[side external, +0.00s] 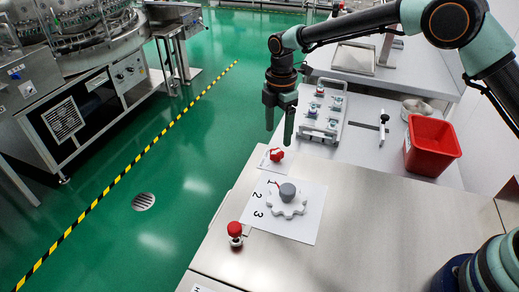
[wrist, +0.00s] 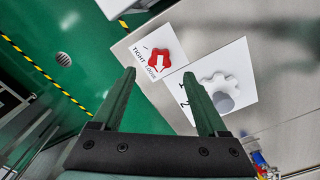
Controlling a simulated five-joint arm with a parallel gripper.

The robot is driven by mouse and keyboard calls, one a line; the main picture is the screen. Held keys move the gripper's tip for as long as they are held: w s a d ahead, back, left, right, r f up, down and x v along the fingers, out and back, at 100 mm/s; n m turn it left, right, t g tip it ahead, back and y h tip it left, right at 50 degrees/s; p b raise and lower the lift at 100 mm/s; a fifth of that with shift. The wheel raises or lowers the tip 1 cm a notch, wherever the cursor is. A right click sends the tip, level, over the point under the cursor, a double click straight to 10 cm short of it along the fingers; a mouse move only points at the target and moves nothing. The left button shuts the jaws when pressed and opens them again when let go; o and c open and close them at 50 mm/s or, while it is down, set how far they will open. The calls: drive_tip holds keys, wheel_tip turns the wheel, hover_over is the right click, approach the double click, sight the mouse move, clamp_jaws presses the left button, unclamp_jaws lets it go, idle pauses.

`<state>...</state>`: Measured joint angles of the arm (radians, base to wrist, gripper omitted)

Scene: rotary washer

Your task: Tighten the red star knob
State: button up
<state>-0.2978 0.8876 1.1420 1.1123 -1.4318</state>
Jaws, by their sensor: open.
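The red star knob (wrist: 157,56) sits on a small white label sheet (wrist: 138,57) printed TIGHT and LOOSE with an arrow. In the side external view the red star knob (side external: 276,155) is on the metal bench top, near its far left edge. My gripper (side external: 279,133) is open and empty, pointing down above the knob and apart from it. In the wrist view my gripper (wrist: 159,74) has its two fingers spread, with the knob beyond the tips and roughly between them. The arrow's match to the knob's angle is hard to read.
A white lobed dial (side external: 288,203) with a grey knob stands on a numbered sheet (side external: 310,225) close by. A red mushroom button (side external: 235,229) is near the bench's left edge. A red bin (side external: 431,146) and a white rack (side external: 321,112) stand further back. The bench's front right is clear.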

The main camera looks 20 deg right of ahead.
sight(277, 151)
wheel_tip(277, 151, down, 6)
drive_tip(key=shift+f, duration=0.2)
clamp_jaws()
